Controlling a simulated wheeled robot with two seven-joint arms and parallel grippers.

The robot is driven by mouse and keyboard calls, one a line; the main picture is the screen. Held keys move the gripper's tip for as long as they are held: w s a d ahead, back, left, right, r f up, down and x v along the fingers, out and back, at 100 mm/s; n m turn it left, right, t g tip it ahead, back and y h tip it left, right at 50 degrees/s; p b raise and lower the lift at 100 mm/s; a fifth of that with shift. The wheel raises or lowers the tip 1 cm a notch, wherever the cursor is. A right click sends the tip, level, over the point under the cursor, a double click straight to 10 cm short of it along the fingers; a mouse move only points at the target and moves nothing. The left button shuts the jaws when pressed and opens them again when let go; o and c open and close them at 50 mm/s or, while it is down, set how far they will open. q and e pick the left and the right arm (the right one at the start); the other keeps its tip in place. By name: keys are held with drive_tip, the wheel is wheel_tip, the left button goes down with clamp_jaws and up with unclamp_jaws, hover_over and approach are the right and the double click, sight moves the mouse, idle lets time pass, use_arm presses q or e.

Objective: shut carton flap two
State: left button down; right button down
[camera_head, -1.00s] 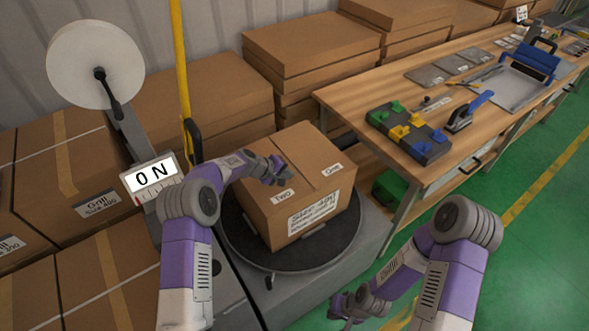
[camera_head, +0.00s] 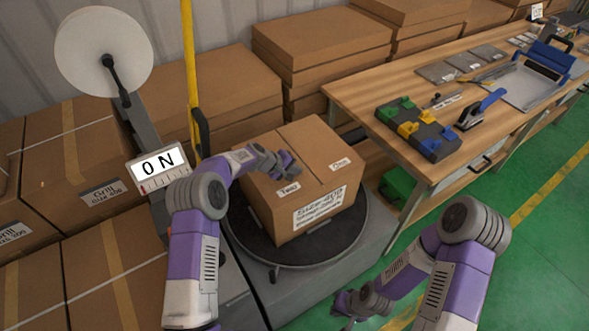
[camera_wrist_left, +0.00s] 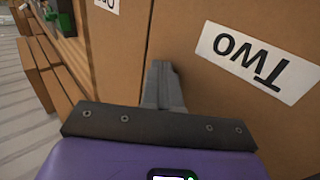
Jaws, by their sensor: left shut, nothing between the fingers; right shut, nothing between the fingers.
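The carton (camera_head: 303,212) sits on a round dark turntable (camera_head: 350,236). Its top flaps lie about flat, with a seam between the flap labelled Two (camera_head: 283,204) and the flap labelled One (camera_head: 326,147). My left gripper (camera_head: 291,168) is shut and empty, at the top of the carton close to the seam and flap two. The left wrist view shows its closed fingers (camera_wrist_left: 163,82) over the carton top, beside the Two label (camera_wrist_left: 255,60). I cannot tell whether they touch the flap. My right gripper (camera_head: 343,304) is shut and empty, low over the floor, away from the carton.
A wooden workbench (camera_head: 360,93) with tools and a block rack (camera_head: 418,130) stands to the right. Stacked cartons (camera_head: 320,45) line the back, and more cartons stand at the left.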

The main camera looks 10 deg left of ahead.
use_arm(q)
wheel_tip(320, 180, up, 5)
drive_tip(key=shift+r+p, duration=0.15)
drive_tip(key=shift+p, duration=0.9)
wheel_tip(320, 180, up, 8)
drive_tip(key=shift+r+p, duration=0.25)
drive_tip(key=shift+p, duration=0.1)
